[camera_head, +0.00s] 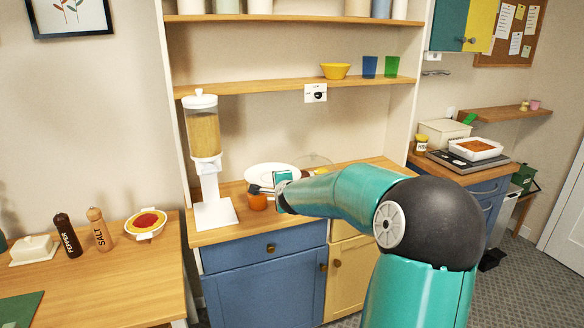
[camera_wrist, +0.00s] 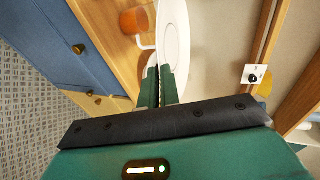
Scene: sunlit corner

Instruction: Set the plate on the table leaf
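The white plate (camera_head: 272,173) is above the middle of the wooden sideboard counter, and I cannot tell its height over it. It also shows in the wrist view (camera_wrist: 174,35), seen at a steep angle. My gripper (camera_head: 262,189) is at the plate's near edge. In the wrist view my gripper's fingers (camera_wrist: 160,82) are close together with the plate's rim between them. A wooden table (camera_head: 110,285) stands at the lower left; I cannot tell which part is its leaf.
An orange cup (camera_head: 257,202) is close below my gripper. A cereal dispenser (camera_head: 205,160) stands left of the plate. The table bears a butter dish (camera_head: 34,249), a pepper mill (camera_head: 66,235), a salt mill (camera_head: 99,229) and a bowl (camera_head: 146,223). Its front middle is clear.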

